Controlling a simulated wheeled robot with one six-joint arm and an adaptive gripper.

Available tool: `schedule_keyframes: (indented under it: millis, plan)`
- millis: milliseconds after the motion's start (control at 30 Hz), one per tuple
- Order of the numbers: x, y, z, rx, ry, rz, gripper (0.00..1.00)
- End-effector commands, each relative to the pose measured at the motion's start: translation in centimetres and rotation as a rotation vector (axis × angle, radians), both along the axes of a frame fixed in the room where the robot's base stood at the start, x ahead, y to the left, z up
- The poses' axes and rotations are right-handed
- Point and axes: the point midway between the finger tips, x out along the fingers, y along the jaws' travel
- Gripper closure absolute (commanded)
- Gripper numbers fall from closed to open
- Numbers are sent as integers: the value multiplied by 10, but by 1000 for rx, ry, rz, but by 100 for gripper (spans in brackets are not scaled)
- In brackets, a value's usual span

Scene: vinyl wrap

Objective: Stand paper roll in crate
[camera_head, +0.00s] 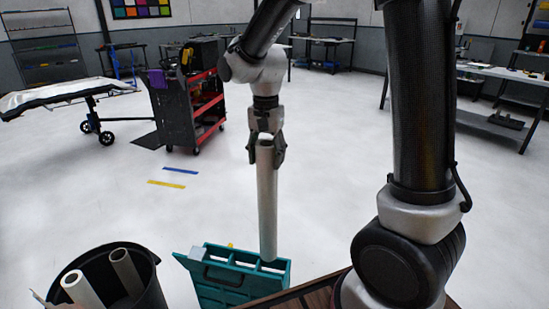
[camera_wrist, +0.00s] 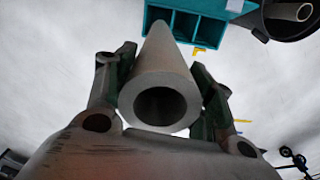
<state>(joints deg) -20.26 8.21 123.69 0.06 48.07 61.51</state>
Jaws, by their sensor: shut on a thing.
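My gripper (camera_head: 266,152) is shut on a pale grey paper roll (camera_head: 267,205), which hangs upright below it. In the wrist view, the roll (camera_wrist: 163,75) shows its open hollow end between the two fingers (camera_wrist: 160,97). The teal crate (camera_head: 238,293) with several compartments stands below. The roll's lower end overlaps the crate's right-hand compartments in the head view; I cannot tell whether it is inside or just above. The crate also shows at the top of the wrist view (camera_wrist: 187,24), partly hidden behind the roll.
A brown wooden edge (camera_head: 318,290) lies to the right. A black and red cart (camera_head: 180,115) and a wheeled table (camera_head: 55,97) stand behind on open white floor.

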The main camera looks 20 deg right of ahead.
Motion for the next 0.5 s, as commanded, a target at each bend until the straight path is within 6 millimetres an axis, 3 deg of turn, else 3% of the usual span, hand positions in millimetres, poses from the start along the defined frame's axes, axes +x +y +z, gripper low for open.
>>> schedule_keyframes:
  millis: [100,500]
  plan:
    - [-15,4,-3,-1,1,-41,94]
    - [-16,4,-46,-2,4,-48,94]
